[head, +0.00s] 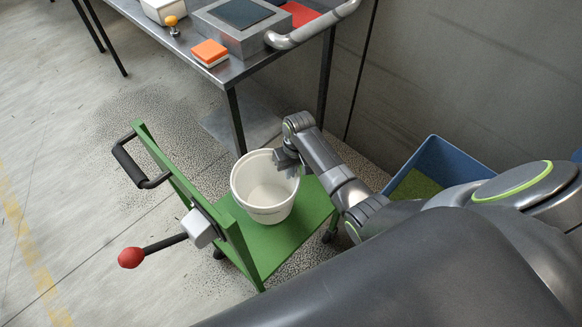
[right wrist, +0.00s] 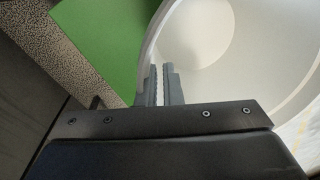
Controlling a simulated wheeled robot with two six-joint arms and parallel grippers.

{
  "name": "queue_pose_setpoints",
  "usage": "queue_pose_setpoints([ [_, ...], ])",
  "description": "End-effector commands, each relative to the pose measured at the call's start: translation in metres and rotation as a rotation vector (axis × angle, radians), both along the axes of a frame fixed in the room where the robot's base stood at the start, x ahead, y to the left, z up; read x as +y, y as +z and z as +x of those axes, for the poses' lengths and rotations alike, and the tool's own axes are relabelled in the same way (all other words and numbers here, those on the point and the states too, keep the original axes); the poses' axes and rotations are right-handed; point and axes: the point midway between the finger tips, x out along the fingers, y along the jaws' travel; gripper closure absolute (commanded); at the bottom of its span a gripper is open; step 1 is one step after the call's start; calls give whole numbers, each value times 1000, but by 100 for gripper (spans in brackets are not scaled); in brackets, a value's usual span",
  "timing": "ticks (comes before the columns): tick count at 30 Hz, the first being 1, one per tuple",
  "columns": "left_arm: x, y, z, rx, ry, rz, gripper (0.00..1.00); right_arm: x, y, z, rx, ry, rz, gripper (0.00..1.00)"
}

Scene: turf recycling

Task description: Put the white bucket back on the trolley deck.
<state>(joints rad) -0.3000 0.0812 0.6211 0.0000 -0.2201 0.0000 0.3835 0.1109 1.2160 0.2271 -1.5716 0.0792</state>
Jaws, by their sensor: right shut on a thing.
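The white bucket (head: 264,186) is upright and empty, at the green trolley deck (head: 268,246) in the head view. Its base overlaps the deck; I cannot tell whether it rests on it or is just above. My right gripper (head: 287,163) is shut on the bucket's right rim. In the right wrist view the gripper's fingers (right wrist: 164,86) pinch the bucket's wall (right wrist: 222,70), one finger inside and one outside. The green deck shows again beside it (right wrist: 107,45). My left gripper is not in view.
The trolley has a black push handle (head: 140,168) and a lever with a red knob (head: 131,257). A metal table (head: 228,75) behind holds an orange sponge (head: 210,52) and a grey box. A blue bin (head: 437,150) with green turf stands right. Floor on the left is clear.

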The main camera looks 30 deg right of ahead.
Motion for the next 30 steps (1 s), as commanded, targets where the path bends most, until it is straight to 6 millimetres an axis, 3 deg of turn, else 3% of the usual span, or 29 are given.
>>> queue_pose_setpoints([
  [12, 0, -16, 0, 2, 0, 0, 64, 0, -38, 1, -1, 0, 1, 100],
  [30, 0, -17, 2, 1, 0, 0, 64, 0, -44, 1, -2, 1, 1, 100],
])
